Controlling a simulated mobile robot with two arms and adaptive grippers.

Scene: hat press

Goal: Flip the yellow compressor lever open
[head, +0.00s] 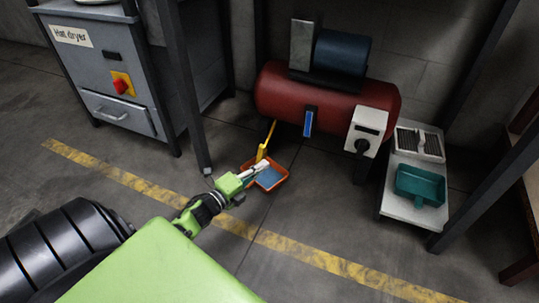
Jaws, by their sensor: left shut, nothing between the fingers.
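The red compressor tank (280,94) stands at the back, with a dark blue motor (341,53) on top. The thin yellow lever (268,138) hangs below the left part of the tank and slants down to the left, with a thicker lower end. My left gripper (264,167) comes from the lower left on a green arm. It is shut with nothing held, just below the lever's lower end and over the tray in the picture. I cannot tell whether it touches the lever. My right gripper is out of view.
An orange tray (281,172) with blue content lies on the floor under the gripper. A grey control box (372,121) is on the tank's right. A hat dryer cabinet (140,114) stands left, dark frame legs (188,95) flank the compressor, and a teal bin (421,184) sits right.

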